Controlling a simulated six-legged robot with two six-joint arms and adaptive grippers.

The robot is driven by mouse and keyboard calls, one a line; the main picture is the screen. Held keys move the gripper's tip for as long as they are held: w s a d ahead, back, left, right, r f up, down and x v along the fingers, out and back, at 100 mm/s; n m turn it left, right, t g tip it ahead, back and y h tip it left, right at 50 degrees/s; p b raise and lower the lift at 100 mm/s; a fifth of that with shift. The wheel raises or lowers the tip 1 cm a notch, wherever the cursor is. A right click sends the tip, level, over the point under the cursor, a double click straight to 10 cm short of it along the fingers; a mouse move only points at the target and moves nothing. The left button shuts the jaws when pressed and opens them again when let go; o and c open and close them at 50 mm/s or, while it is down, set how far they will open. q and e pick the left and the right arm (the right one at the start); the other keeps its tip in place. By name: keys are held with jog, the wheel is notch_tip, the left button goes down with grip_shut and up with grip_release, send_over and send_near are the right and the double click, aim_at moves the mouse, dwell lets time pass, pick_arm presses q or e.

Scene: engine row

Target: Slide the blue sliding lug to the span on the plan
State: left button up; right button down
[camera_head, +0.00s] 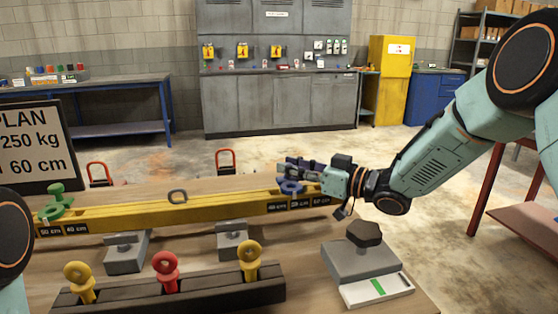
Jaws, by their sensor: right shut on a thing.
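A yellow beam (150,217) lies across the bench, with black span labels near both ends. The blue sliding lug (291,188) sits on its right part, above the labels; its exact mark is hard to read. My right gripper (288,172) is shut on the blue lug, its fingers partly hiding it. A green lug (56,203) sits at the beam's left end, near labels that read 50 cm and 40 cm. The plan board (30,145) at the left shows 250 kg and 60 cm. My left gripper is not in view.
A dark rack (180,291) in front holds yellow and red eyebolts (167,271). Grey blocks (126,255) stand under the beam. A grey block with a brown knob (365,233) and a white tray with a green mark (378,289) are at the right front.

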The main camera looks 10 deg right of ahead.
jog(key=d+p, duration=0.2)
jog(key=d, duration=0.4)
jog(key=shift+d, duration=0.2)
jog(key=shift+r, duration=0.1)
jog(key=c, duration=1.1)
grip_release()
jog(key=shift+o, duration=0.2)
jog(key=v, duration=1.2)
